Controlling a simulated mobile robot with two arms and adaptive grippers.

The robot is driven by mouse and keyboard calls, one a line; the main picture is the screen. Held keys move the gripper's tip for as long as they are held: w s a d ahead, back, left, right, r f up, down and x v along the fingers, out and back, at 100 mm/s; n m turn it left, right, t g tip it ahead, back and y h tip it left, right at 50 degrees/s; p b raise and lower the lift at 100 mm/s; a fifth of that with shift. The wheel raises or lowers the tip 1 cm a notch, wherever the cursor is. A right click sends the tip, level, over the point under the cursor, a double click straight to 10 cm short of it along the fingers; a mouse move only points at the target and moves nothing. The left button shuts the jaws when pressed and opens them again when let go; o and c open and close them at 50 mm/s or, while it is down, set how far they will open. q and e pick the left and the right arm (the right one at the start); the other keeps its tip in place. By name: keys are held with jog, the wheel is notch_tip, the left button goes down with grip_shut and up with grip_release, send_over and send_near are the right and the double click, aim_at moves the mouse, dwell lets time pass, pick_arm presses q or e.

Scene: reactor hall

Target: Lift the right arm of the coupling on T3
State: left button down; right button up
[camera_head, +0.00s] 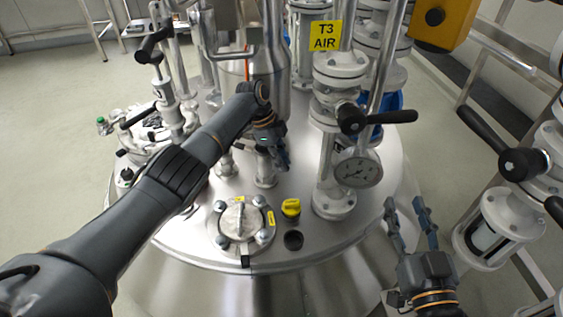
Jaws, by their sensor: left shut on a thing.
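The T3 AIR sign (325,36) is yellow and hangs above the steel vessel top (190,235). The coupling (265,178) is a small metal fitting standing on the vessel top, mostly hidden behind my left gripper. My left gripper (282,160) reaches in from the left, with its fingers closed at the coupling's right side. It is shut on the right arm of the coupling, which the fingers hide; how far that arm is raised cannot be seen. My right gripper (408,212) is open and empty, in front of the vessel's right edge.
A valve with a black handle (378,117) and a pressure gauge (358,170) stand right of the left gripper. A yellow cap (291,207), black port (293,240) and bolted round cover (240,220) lie in front. Another black-handled valve (522,163) is at right.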

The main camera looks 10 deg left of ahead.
dwell(0.3)
pick_arm(q)
jog(key=c, duration=1.2)
grip_release()
jog(key=v, duration=1.2)
